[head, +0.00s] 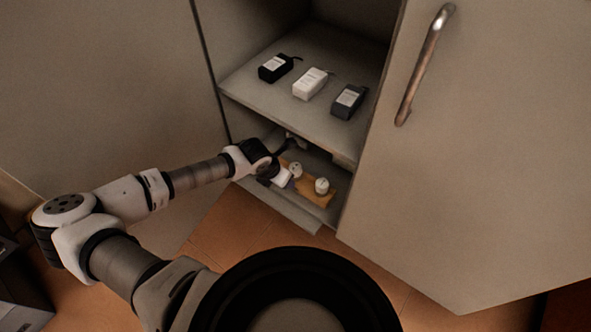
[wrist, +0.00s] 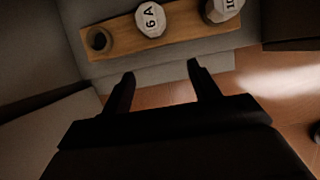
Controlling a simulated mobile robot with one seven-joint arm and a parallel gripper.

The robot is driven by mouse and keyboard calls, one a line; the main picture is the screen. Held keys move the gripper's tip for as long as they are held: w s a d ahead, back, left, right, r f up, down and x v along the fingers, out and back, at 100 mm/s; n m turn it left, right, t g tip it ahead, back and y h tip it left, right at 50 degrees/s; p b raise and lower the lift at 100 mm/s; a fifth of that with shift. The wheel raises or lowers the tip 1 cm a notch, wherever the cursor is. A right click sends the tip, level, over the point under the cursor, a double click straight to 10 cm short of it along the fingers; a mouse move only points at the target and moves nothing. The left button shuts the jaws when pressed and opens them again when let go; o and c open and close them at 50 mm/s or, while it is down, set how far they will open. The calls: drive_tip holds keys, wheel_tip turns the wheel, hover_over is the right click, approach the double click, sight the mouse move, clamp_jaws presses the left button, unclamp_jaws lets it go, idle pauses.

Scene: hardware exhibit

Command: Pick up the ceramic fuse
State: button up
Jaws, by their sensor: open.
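Two white ceramic fuses stand on a wooden board (wrist: 183,32) in the wrist view. One fuse, marked "6 A" (wrist: 150,20), is near the top middle. The other, its label cut to "10" (wrist: 222,9), is at the top edge to its right. A dark round socket (wrist: 99,40) is at the board's left end, with no fuse visible in it. My gripper (wrist: 160,73) is open and empty, its fingertips short of the board and below the "6 A" fuse in the picture. In the head view, white fuses (head: 322,186) show in the lower compartment beside my gripper.
The lower compartment is low, under a shelf (head: 290,112). On the shelf lie a black adapter (head: 272,69), a white adapter (head: 309,84) and a dark grey adapter (head: 348,101). The cabinet door (head: 480,150) with a metal handle (head: 424,62) stands at the right.

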sight(296, 166)
drive_tip(key=w+d, duration=0.1)
drive_tip(key=w, duration=0.1)
drive_tip(key=w+d+b, duration=0.1)
drive_tip(key=w+d, duration=0.1)
drive_tip(key=shift+w+d, duration=0.1)
drive_tip(key=shift+w, duration=0.1)
drive_tip(key=b+x, duration=0.2)
drive_tip(key=x, duration=0.3)
drive_tip(key=shift+w+d, duration=0.15)
drive_tip(key=shift+w, duration=0.1)
drive_tip(key=c, duration=1.1)
drive_tip(key=shift+o, duration=0.2)
drive_tip(key=shift+r+p, duration=0.3)
drive_tip(key=shift+r, duration=0.1)
drive_tip(key=s+a+p, duration=0.5)
drive_tip(key=s+a, duration=0.5)
drive_tip(key=s, duration=0.4)
drive_tip(key=shift+s+a+r, duration=0.3)
drive_tip(key=shift+a+r, duration=0.05)
